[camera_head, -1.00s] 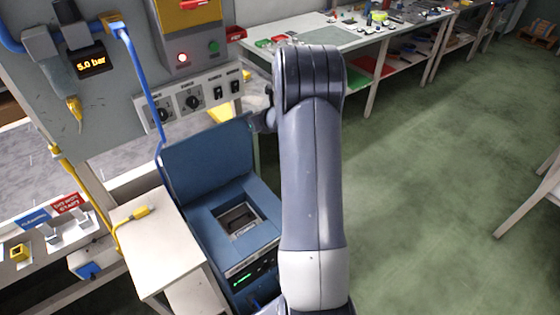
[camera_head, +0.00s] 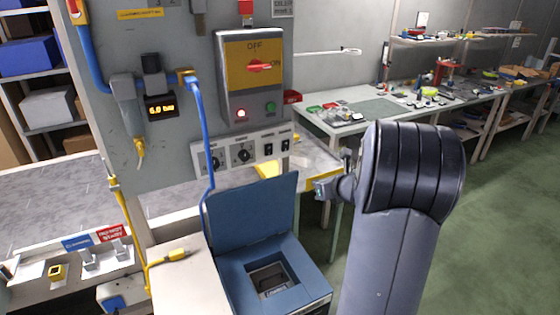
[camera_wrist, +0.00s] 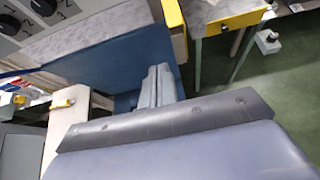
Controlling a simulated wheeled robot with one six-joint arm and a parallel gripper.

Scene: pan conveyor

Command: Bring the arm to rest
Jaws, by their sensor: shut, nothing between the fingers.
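My arm (camera_head: 385,262) stands upright at the right of the head view, with its dark ribbed joint (camera_head: 415,170) at the top. A small part of my arm's far end shows to the left of that joint, in front of the yellow-edged table. In the wrist view my gripper (camera_wrist: 158,72) shows as two grey fingers close together, with nothing seen between them. They lie in front of the blue raised lid (camera_wrist: 110,55). In the head view the gripper's fingertips cannot be made out clearly.
A blue machine with a raised lid (camera_head: 252,215) and an open well stands left of my arm. A grey panel (camera_head: 150,90) with a switch box (camera_head: 252,80) and blue hose is behind. A long workbench (camera_head: 375,108) runs at the back right. Green floor is open at the right.

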